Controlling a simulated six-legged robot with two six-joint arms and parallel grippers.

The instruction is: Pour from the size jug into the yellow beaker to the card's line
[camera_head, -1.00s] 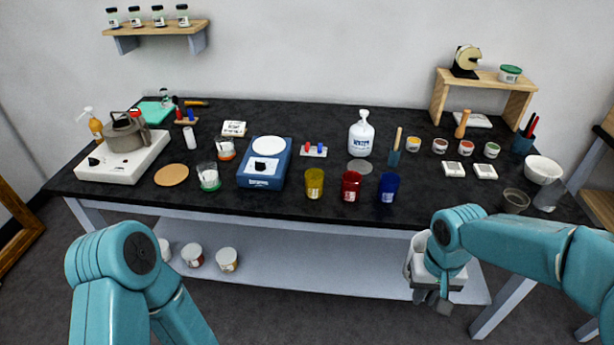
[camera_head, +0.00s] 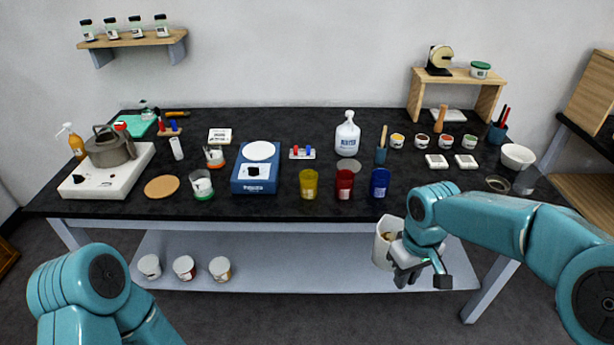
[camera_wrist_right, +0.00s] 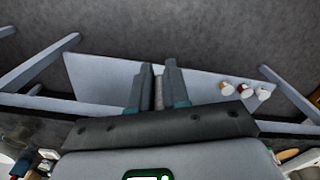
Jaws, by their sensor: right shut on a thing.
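My right gripper (camera_head: 413,269) is shut on a white jug (camera_head: 381,250), which it holds in front of the table, below the tabletop's edge. The jug leans, and something brownish shows at its mouth. In the right wrist view my right gripper's fingers (camera_wrist_right: 160,82) are close together; I cannot make out the jug there. The yellow beaker (camera_head: 309,185) stands upright near the table's front edge, to the upper left of the jug. A small white card-like item with dark print (camera_head: 220,136) lies farther back; its marks are too small to read. My left gripper is out of view.
A red beaker (camera_head: 344,185) and a blue beaker (camera_head: 380,183) stand right of the yellow one. A blue scale (camera_head: 255,184) stands to its left. A white bottle (camera_head: 347,136) stands behind. The lower shelf (camera_head: 300,272) holds several pots at its left.

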